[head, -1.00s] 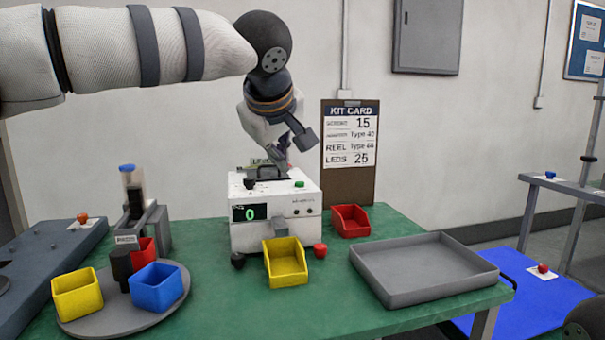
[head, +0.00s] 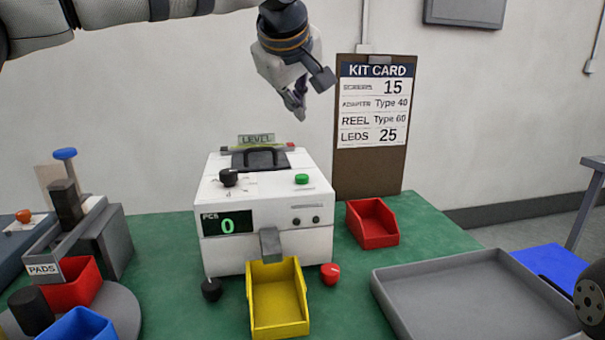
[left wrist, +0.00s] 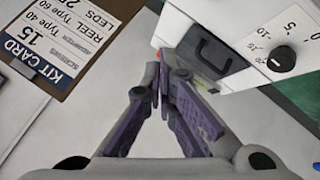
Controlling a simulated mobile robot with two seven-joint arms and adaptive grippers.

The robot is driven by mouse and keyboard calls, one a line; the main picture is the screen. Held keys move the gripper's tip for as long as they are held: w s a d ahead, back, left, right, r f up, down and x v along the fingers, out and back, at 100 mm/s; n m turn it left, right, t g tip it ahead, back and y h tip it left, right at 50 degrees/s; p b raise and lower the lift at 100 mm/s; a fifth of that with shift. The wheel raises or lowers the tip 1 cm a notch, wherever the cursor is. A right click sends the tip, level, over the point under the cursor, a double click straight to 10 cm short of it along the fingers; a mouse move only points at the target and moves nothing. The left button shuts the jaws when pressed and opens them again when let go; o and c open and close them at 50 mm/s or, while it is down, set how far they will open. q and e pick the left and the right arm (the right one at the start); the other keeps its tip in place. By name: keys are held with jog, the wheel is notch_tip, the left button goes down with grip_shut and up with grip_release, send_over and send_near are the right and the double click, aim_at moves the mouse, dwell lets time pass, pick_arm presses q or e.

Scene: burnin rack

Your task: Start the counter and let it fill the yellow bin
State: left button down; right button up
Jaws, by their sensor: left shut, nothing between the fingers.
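The white counter (head: 265,201) stands on the green table with its display (head: 227,222) reading 0. On its top are a green button (head: 302,179), a black knob (head: 229,177) and a dark handle (head: 261,158). The yellow bin (head: 277,301) sits under its front chute (head: 270,243) and looks empty. My left gripper (head: 300,113) is shut and empty, in the air above and behind the counter, apart from it. In the left wrist view its fingers (left wrist: 160,85) meet near the counter's edge.
A red bin (head: 372,222) and a grey tray (head: 470,297) stand right of the counter. The kit card (head: 373,165) stands behind. A red knob (head: 330,273) and black knob (head: 212,289) flank the yellow bin. The PADS dispenser (head: 85,240) is at left.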

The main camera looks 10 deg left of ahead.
aim_at(298, 176)
pick_arm(q)
notch_tip(298, 176, down, 9)
jog(key=shift+w, duration=0.15)
dwell(0.4)
dwell(1.3)
jog(key=shift+f, duration=0.4)
jog(key=shift+f, duration=0.5)
dwell(0.7)
jog(key=shift+r, duration=0.9)
jog(key=shift+r, duration=2.5)
